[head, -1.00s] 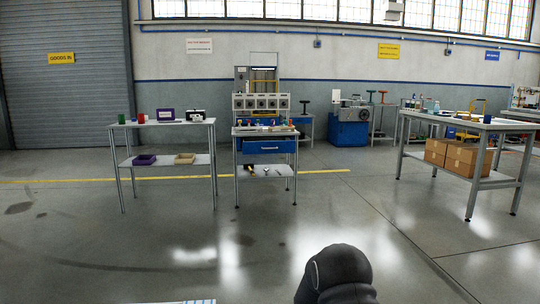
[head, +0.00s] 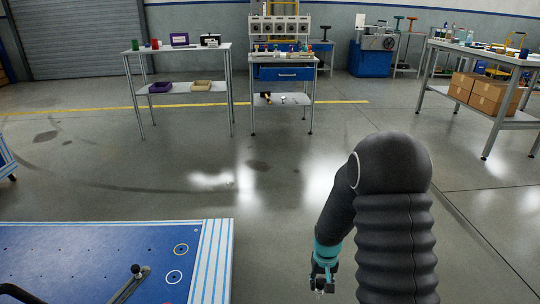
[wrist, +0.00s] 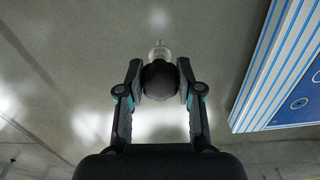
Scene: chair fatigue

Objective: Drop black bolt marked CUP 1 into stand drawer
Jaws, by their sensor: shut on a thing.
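My gripper (wrist: 159,84) is shut on a black round-headed bolt (wrist: 158,81) with a pale metallic end pointing away, seen in the wrist view. No CUP 1 marking is readable. In the head view my gripper (head: 323,283) hangs low over the floor, right of the blue-topped table, and the bolt is too small there to make out. The stand (head: 311,108) is across the room, with a blue drawer (head: 286,74) under its top. I cannot tell how far the drawer is open, and its inside is hidden.
A blue-topped table (head: 110,250) with a striped edge is close at the left. A grey table (head: 180,48) stands left of the stand. A workbench (head: 480,50) with cardboard boxes (head: 485,94) is at the right. The floor between is clear.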

